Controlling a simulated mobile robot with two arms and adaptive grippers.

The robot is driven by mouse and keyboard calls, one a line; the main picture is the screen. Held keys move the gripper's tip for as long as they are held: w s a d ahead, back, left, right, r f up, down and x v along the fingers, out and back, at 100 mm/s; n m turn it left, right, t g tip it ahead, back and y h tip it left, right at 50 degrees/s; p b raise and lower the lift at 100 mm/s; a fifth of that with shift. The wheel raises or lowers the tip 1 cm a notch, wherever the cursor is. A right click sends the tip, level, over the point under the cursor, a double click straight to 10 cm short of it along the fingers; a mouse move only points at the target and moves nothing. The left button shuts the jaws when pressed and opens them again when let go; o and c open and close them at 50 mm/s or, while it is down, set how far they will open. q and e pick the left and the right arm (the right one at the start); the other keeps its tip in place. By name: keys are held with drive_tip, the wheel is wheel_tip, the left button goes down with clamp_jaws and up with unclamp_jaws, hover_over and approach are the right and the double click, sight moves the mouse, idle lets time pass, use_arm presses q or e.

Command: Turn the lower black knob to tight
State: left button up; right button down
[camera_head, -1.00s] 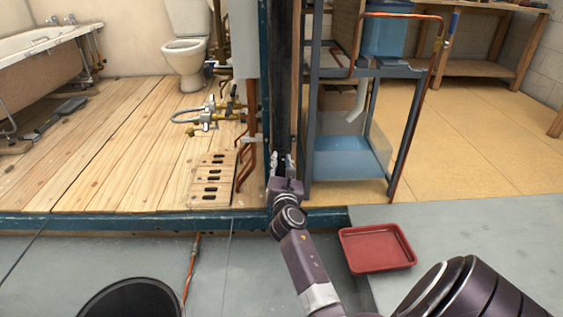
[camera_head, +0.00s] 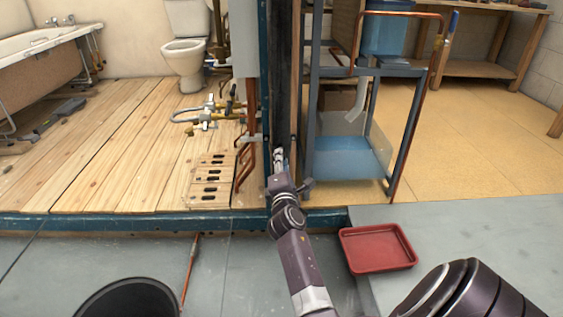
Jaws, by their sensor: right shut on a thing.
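My right gripper (camera_head: 280,158) reaches up to the lower part of the dark upright post (camera_head: 281,85). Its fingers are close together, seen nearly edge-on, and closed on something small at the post. The lower black knob cannot be made out by itself; the gripper and the dark post hide it. My left gripper is not in view.
A blue-grey metal rack (camera_head: 347,158) stands close to the right of my gripper. Copper pipes (camera_head: 247,150) and brass valves (camera_head: 208,115) are on the left. A red tray (camera_head: 377,249) and a black bucket (camera_head: 127,300) are on the grey floor in front.

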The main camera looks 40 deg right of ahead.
drive_tip(key=shift+f+m, duration=0.15)
drive_tip(key=shift+m, duration=1.05)
drive_tip(key=c, duration=1.7)
unclamp_jaws()
drive_tip(key=shift+o, duration=0.2)
drive_tip(key=v, duration=0.7)
drive_tip(key=shift+s+a, duration=0.2)
drive_tip(key=shift+s, duration=0.05)
